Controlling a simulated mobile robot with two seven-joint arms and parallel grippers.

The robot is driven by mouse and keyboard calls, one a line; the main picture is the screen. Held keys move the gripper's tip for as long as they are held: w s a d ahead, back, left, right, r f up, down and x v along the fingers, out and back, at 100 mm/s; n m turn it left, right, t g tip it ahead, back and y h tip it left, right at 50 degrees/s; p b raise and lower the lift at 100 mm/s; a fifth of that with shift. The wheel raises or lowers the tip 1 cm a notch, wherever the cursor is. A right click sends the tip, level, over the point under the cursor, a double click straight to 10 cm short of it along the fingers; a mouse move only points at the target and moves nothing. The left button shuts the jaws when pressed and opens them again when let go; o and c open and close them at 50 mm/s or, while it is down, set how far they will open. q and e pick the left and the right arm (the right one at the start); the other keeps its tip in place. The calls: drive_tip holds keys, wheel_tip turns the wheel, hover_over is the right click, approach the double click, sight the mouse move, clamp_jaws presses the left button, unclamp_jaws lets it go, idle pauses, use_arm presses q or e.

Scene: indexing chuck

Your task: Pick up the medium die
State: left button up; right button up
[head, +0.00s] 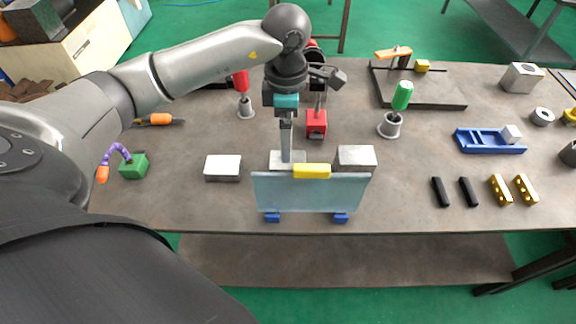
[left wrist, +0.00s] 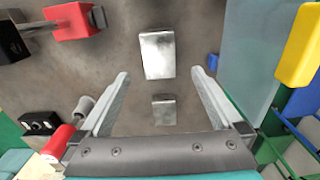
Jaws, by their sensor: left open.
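Three plain silver-grey blocks sit in a row on the table in the head view: a left block (head: 222,168), a middle block (head: 279,160) and a right block (head: 356,157). They look alike, and I cannot tell surely which is the medium die. My left gripper (head: 287,148) points down over the middle block, partly covering it. In the left wrist view the gripper (left wrist: 160,74) is open and empty, with a block (left wrist: 157,54) seen between and slightly beyond the fingertips. A second block (left wrist: 164,110) appears lower, near the palm. My right gripper does not show.
A clear panel (head: 312,195) with a yellow top piece (head: 312,171) stands in front of the blocks. A red block (head: 316,124) stands behind. A green-handled tool (head: 402,97) and blue tray (head: 488,142) are to the right. Table between left block and green block (head: 133,166) is clear.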

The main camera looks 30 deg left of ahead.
sight(288, 166)
use_arm(q)
wheel_tip(288, 166, down, 9)
drive_tip(key=shift+w+f, duration=0.1)
drive_tip(key=shift+f, duration=0.05)
idle(0.4)
clamp_jaws()
idle(0.7)
drive_tip(key=shift+w, duration=0.1)
